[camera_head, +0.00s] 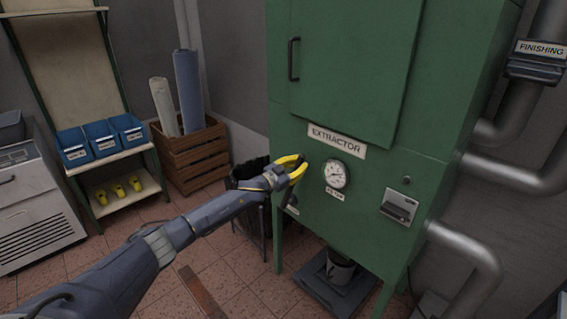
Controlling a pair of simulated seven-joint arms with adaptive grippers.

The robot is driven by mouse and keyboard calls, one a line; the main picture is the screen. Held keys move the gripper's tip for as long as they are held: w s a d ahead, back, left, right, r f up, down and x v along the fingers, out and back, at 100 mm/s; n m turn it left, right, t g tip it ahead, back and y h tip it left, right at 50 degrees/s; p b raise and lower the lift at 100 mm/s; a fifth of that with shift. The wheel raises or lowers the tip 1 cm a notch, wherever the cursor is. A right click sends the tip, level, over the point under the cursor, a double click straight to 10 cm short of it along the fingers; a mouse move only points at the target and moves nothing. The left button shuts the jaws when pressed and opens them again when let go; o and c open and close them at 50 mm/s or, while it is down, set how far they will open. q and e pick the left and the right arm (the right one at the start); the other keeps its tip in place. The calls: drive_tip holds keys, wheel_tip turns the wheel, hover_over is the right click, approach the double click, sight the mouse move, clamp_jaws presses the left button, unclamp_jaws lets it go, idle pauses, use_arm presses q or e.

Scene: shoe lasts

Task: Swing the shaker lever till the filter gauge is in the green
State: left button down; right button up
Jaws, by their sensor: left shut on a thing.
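The green extractor cabinet (345,130) stands at centre right. The round white filter gauge (336,174) is on its front below the EXTRACTOR label. The gauge's needle and coloured zones are too small to read. My left gripper (296,171), with yellow fingers, is at the cabinet's front left edge, just left of the gauge. It is shut on the shaker lever, which is mostly hidden by the fingers and wrist. A small pale part (291,208) shows just below the gripper; I cannot tell whether it belongs to the lever. My right gripper is not in view.
A dark bin (247,176) stands behind my left wrist. A wooden crate (193,158) with two rolls stands further back left. A shelf with blue bins (103,139) is at the left. Grey pipes (513,174) run along the right. A metal box (398,207) sticks out right of the gauge.

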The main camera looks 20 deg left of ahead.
use_arm(q)
drive_tip(key=shift+s+d+f, duration=0.1)
drive_tip(key=shift+d+f, duration=0.05)
drive_tip(key=shift+d, duration=0.15)
drive_tip(key=c, duration=1.2)
unclamp_jaws()
drive_tip(key=shift+s+a, duration=0.35)
drive_tip(key=v, duration=1.1)
drive_tip(key=shift+o, duration=0.3)
drive_tip(key=shift+d, duration=0.1)
